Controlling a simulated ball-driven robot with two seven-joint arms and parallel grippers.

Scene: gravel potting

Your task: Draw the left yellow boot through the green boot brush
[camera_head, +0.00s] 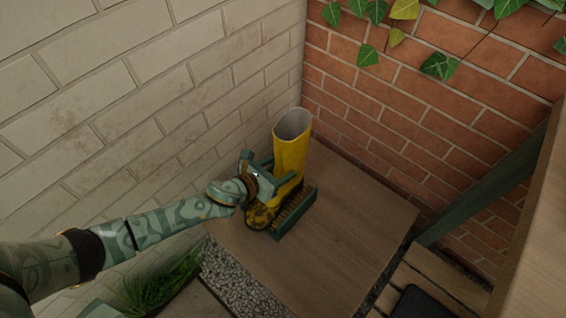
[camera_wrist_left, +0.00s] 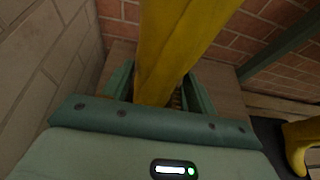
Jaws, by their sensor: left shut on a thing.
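One yellow boot (camera_head: 291,152) stands upright on a wooden board, its foot dark with dirt and set at the green boot brush (camera_head: 296,212). The brush's bristles and green side show to the right of the boot's foot; the rest is hidden behind the boot. My left gripper (camera_head: 275,178) is shut on the boot's shaft. In the left wrist view the boot's shaft (camera_wrist_left: 170,50) rises between the two green fingers. Another yellow boot (camera_wrist_left: 299,145) shows at the right edge of that view. My right gripper is not in view.
The wooden board (camera_head: 345,225) is bare to the right of the brush. A pale brick wall (camera_head: 130,90) stands close on the left and a red brick wall (camera_head: 450,110) behind. Gravel (camera_head: 235,280) and a green plant (camera_head: 160,285) lie in front. A green post (camera_head: 490,190) leans at right.

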